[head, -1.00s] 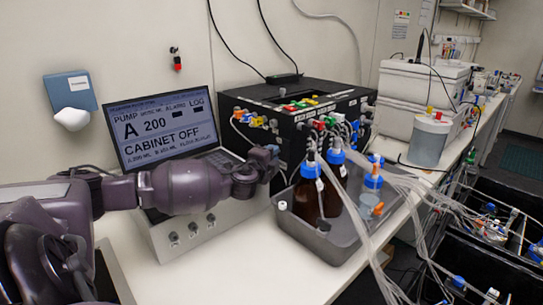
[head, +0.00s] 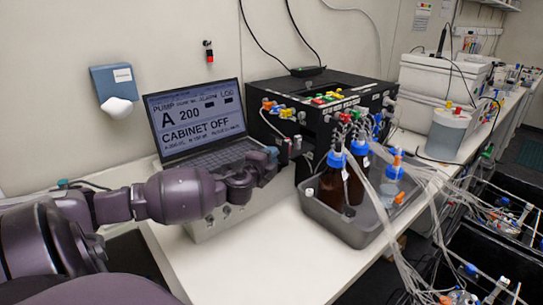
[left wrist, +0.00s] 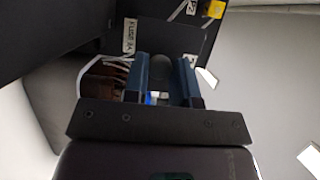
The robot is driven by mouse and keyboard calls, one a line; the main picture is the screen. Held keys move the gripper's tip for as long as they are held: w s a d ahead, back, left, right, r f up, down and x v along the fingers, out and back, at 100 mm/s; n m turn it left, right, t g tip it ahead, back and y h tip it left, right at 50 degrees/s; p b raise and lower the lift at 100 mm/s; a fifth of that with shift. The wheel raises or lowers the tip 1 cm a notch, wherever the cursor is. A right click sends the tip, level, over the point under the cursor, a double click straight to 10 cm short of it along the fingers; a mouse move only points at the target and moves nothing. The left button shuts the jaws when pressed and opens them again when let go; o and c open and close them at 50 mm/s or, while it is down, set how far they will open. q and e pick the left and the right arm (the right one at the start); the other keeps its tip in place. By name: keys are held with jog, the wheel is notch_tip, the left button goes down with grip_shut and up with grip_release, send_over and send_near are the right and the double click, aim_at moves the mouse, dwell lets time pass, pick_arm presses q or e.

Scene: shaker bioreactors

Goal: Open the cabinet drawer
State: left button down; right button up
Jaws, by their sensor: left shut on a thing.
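The black cabinet (head: 318,110) stands on the white bench behind the bottles, with coloured connectors and labels on it. My left gripper (head: 290,148) is at the cabinet's lower left front. In the left wrist view, my left gripper's two blue fingers (left wrist: 165,82) are shut on a dark round knob (left wrist: 160,68). Behind the knob is a dark panel (left wrist: 180,38) with a "FUSE" label beside it. I cannot tell clearly whether this drawer front stands out from the cabinet. My right gripper is not in view.
A laptop (head: 200,122) stands on a grey box left of the cabinet, close to my left arm. A grey tray (head: 345,228) with brown bottles (head: 333,186) and trailing clear tubes stands in front of the cabinet. The front bench (head: 275,265) is clear.

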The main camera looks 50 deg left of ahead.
pick_arm(q)
jog(key=c, duration=0.9)
grip_release()
jog(key=shift+c, duration=0.2)
jog(key=v, duration=1)
jog(key=shift+s, duration=0.35)
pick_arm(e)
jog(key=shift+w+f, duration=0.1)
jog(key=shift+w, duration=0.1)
pick_arm(q)
jog(key=shift+d, duration=0.1)
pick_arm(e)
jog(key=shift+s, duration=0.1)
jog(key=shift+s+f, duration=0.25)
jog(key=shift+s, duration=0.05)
pick_arm(q)
jog(key=shift+d, duration=0.1)
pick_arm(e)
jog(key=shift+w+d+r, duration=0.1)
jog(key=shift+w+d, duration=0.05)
